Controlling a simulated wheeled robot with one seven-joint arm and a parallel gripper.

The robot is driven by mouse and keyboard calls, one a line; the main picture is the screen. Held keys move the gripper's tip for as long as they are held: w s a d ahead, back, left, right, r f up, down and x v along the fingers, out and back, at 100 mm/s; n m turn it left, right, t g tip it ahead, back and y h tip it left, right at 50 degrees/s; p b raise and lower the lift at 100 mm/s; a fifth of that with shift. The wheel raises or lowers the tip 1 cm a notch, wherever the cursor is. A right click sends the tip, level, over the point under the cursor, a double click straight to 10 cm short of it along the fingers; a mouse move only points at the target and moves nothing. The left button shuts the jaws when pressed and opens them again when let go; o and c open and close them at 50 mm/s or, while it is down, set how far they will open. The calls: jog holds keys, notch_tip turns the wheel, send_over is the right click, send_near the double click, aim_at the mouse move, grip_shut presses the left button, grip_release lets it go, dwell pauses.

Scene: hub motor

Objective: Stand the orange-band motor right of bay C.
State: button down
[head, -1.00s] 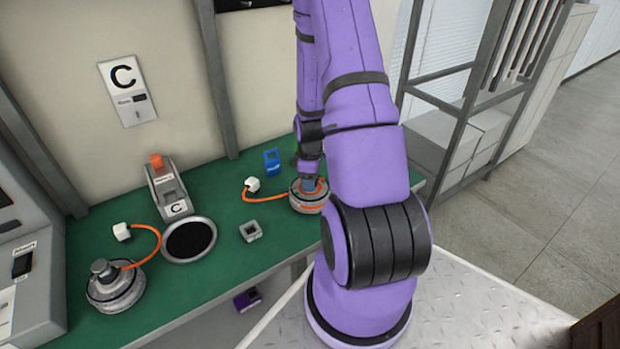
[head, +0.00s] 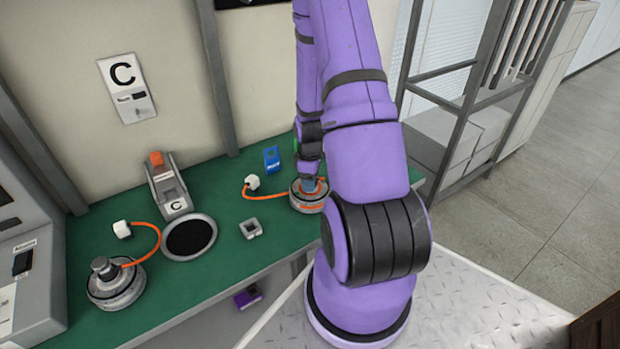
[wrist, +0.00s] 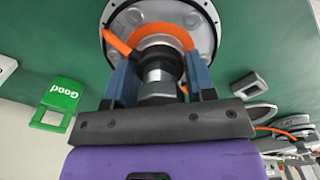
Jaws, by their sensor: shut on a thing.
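The orange-band motor (head: 305,199) stands upright on the green bench to the right of the bay C area, with an orange cable ending in a white plug (head: 252,182). My gripper (head: 309,182) is above it, partly hidden by my arm. In the wrist view my gripper (wrist: 160,82) is shut on the motor's shaft, with a blue finger on each side; the motor's orange ring and grey disc (wrist: 205,18) show beyond. Bay C has a wall sign (head: 126,88), a grey stand marked C (head: 172,190) and a round dark pad with a pale rim (head: 213,233).
A second motor (head: 115,287) with an orange cable stands left of the pad. A small grey square holder (head: 250,228) lies between the pad and the held motor.

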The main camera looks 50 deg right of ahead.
jog(key=shift+f, duration=0.1)
jog(key=shift+c, duration=1.9)
grip_release()
notch_tip(320, 180, up, 11)
jog(key=shift+f, duration=0.1)
